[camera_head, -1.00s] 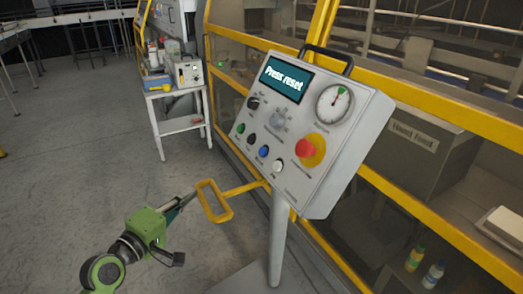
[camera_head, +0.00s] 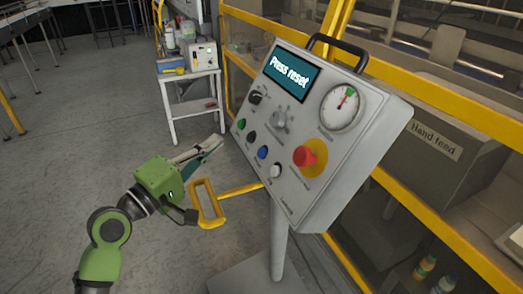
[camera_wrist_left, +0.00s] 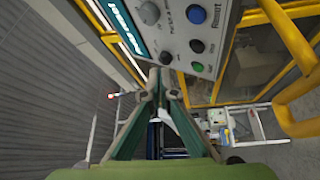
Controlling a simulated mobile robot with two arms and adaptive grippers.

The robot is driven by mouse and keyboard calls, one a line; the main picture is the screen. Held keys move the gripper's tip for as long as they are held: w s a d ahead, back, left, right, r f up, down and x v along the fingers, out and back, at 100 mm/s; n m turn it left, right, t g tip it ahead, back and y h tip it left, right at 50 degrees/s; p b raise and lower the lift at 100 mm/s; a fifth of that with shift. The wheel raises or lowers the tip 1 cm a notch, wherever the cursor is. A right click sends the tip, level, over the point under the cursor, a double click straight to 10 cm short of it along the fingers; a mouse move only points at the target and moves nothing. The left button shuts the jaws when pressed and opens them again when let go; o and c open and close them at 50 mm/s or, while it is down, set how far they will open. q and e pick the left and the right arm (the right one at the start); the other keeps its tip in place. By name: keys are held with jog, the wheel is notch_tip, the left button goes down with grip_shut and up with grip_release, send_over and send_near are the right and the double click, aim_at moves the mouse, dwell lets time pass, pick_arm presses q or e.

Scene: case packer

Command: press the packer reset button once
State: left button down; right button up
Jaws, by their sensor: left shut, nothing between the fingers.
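The control panel (camera_head: 322,187) stands tilted on a post, and its screen (camera_head: 288,74) reads "Press reset". Its lower row has a green button (camera_head: 240,124), a black one, a blue button (camera_head: 262,152) and a white button (camera_head: 275,170). In the left wrist view the word "Reset" stands beside the blue button (camera_wrist_left: 196,14). My left gripper (camera_head: 218,142) is shut and empty, to the left of the panel's lower-left edge and apart from the buttons. Its fingers (camera_wrist_left: 164,76) point toward the panel's lower edge in the wrist view. My right gripper is not in view.
A red mushroom button (camera_head: 305,156) on a yellow disc sits right of the white button. A yellow handle loop (camera_head: 207,203) sticks out below the panel, close to my left gripper. A white side table (camera_head: 190,79) stands behind. Open floor lies at the left.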

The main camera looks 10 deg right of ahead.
aim_at(261, 153)
pick_arm(q)
jog(key=w+d+f+b, duration=0.2)
jog(key=d+f, duration=0.2)
jog(key=d, duration=0.3)
jog(key=shift+w+d+f+b, duration=0.25)
jog(key=shift+w+f+b, duration=0.05)
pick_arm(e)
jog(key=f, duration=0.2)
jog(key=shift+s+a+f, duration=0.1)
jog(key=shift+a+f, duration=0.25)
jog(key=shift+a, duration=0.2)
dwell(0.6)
pick_arm(q)
jog(key=shift+d, duration=0.1)
jog(key=shift+w+d+f, duration=0.1)
jog(key=shift+d+f, duration=0.1)
jog(key=shift+d, duration=0.05)
